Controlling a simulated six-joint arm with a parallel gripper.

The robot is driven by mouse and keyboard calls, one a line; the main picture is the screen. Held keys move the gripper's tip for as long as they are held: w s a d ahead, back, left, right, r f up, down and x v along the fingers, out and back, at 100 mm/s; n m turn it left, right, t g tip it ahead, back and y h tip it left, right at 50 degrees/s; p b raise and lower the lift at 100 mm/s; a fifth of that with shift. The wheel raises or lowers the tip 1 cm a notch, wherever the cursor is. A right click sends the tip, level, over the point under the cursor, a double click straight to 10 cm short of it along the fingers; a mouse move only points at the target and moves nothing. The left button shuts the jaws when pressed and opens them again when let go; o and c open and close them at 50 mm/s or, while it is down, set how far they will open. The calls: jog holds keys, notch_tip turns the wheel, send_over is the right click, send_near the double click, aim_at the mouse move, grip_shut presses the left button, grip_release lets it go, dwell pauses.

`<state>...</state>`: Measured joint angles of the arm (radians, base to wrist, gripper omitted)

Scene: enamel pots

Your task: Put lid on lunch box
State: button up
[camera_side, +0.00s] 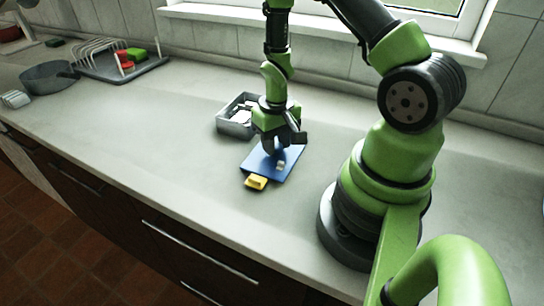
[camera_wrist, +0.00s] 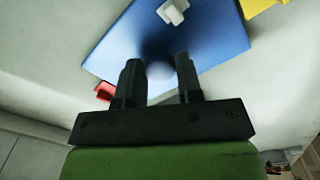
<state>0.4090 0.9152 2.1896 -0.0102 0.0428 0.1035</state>
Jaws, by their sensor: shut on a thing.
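My gripper (camera_side: 273,147) points down over the lid. In the wrist view, its two dark fingers (camera_wrist: 160,76) stand either side of a rounded blue knob on the lid and are shut on it. The grey lunch box (camera_side: 221,124) stands open behind and left of the lid, with pale contents. I cannot tell whether the lid touches the counter.
A grey dish rack (camera_side: 150,66) with green and red items stands at the back left. A dark pan (camera_side: 45,77) is left of it. The counter (camera_side: 150,130) between the rack and lunch box is clear. A tiled wall and window sill run behind.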

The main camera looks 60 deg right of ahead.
jog(key=shift+r, duration=2.2)
jog(key=shift+r, duration=0.15)
notch_tip(320, 180, up, 10)
jog(key=w+d, duration=0.9)
jog(key=w, duration=0.5)
jog(key=shift+s+f, duration=0.15)
jog(key=shift+f, duration=2.15)
jog(key=shift+s+f, duration=0.15)
jog(key=shift+f, duration=2.1)
jog(key=shift+f, duration=0.65)
jog(key=o, duration=0.9)
